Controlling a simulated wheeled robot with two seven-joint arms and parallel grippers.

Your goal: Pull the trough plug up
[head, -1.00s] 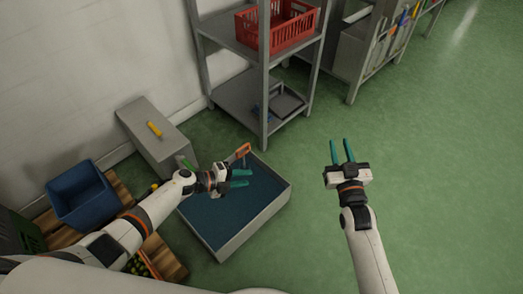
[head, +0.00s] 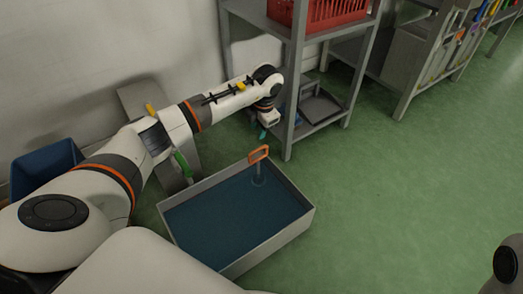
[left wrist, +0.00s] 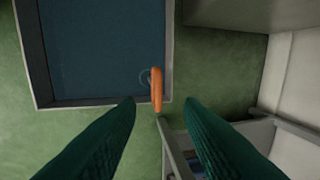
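There the orange handle (left wrist: 157,89) shows edge-on below, near the gap between the fingertips. My right gripper is out of view; only a piece of that arm shows at bottom right.
A metal shelf rack (head: 290,95) with a red crate (head: 325,12) stands close behind my left gripper. A blue bin (head: 45,168) and a grey box (head: 137,100) are at the left. Green floor right of the trough is clear.

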